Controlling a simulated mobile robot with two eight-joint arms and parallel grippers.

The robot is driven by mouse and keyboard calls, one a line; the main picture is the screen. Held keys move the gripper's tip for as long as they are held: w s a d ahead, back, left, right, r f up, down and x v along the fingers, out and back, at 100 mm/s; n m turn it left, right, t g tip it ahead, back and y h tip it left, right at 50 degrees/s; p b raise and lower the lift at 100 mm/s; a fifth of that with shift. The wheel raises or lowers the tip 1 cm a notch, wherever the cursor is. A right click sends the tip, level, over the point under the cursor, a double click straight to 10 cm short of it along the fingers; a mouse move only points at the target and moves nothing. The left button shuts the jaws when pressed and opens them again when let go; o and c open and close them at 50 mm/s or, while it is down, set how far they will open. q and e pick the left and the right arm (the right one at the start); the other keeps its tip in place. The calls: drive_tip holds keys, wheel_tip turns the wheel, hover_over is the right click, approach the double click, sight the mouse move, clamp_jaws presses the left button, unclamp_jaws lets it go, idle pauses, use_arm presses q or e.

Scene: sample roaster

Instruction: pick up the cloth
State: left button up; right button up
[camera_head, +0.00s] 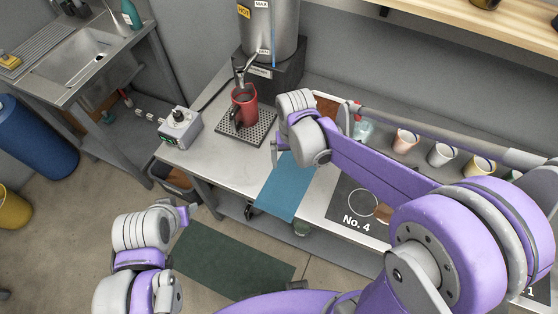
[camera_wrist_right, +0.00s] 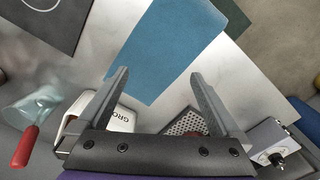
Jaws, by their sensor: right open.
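The blue cloth (camera_head: 283,193) lies flat on the steel counter and reaches its front edge, where it seems to hang slightly over. In the right wrist view the cloth (camera_wrist_right: 172,42) lies just beyond the fingers. My right gripper (camera_wrist_right: 161,78) is open and empty, its two fingers spread on either side of the cloth's near end.
A red cup (camera_head: 244,104) stands on a drip tray (camera_head: 246,129) under the urn (camera_head: 268,30). A grey knob box (camera_head: 180,126) stands at the counter's left. A white container (camera_wrist_right: 112,119) and a red-handled glass (camera_wrist_right: 22,120) are close to my right gripper. A "No. 4" mat (camera_head: 360,207) lies right of the cloth.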

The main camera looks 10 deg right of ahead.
sight(289, 180)
use_arm(q)
drive_tip(key=s+f+b, duration=0.3)
drive_tip(key=f+b, duration=0.2)
drive_tip(key=f, duration=0.2)
drive_tip(key=shift+f+g+b, duration=0.25)
drive_tip(key=shift+g+b, duration=0.05)
use_arm(e)
wheel_tip(289, 180, down, 10)
drive_tip(key=shift+c, duration=0.4)
clamp_jaws()
idle(0.4)
use_arm(q)
drive_tip(key=w+r+p, duration=0.3)
drive_tip(key=r+p, duration=0.3)
drive_tip(key=r, duration=0.2)
drive_tip(key=shift+w+r+t, duration=0.3)
drive_tip(key=shift+r+t, duration=0.05)
drive_tip(key=shift+t, duration=0.05)
use_arm(e)
wheel_tip(289, 180, up, 12)
